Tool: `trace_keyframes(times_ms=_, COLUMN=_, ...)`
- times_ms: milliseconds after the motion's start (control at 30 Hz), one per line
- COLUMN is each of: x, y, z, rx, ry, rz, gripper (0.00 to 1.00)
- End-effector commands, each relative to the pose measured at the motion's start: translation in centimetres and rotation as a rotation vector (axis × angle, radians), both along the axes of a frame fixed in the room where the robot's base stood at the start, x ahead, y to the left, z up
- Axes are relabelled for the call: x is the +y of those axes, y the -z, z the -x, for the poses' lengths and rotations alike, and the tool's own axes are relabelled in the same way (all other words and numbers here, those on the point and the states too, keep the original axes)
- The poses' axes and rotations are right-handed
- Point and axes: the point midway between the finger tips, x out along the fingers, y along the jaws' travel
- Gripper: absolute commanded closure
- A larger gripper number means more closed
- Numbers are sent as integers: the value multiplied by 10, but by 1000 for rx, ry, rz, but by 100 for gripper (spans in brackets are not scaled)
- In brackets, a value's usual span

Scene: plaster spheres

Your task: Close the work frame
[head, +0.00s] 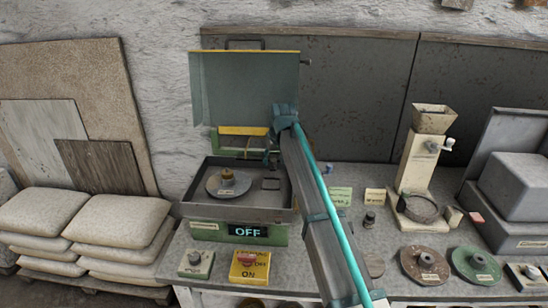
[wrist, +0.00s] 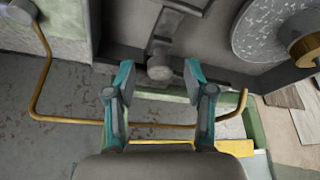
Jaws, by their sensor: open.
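A green-grey machine (head: 200,228) with a shallow dark tray stands on the bench, and its label reads OFF. A flat grey-green panel with a yellow top edge (head: 225,85) stands upright at its back; it looks like the work frame, raised open. My gripper (head: 271,157) is in front of the panel's lower right part, above the tray. In the wrist view my gripper (wrist: 160,78) is open, with its fingers apart. A grey round knob (wrist: 160,66) shows between the fingertips; I cannot tell whether they touch it. A bent brass rod (wrist: 65,120) runs behind the fingers.
A disc with a brass hub (head: 228,181) lies in the tray, also in the wrist view (wrist: 265,35). A yellow box (head: 248,268) and a grey switch box (head: 196,264) stand in front. A cream grinder (head: 417,165) stands right. Sacks (head: 120,235) are stacked left.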

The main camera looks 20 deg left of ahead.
Motion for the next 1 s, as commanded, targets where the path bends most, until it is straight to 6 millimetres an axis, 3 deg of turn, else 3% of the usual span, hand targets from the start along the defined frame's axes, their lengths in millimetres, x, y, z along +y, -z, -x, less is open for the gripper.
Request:
trace_keyframes(times_ms=333, x=1, y=4, z=-1, rx=0, ry=0, rz=0, gripper=46)
trace_keyframes(times_ms=667, x=1, y=4, z=-1, rx=0, ry=0, rz=0, gripper=100)
trace_keyframes(times_ms=1000, x=-1, y=4, z=-5, rx=0, ry=9, rz=-1, gripper=100)
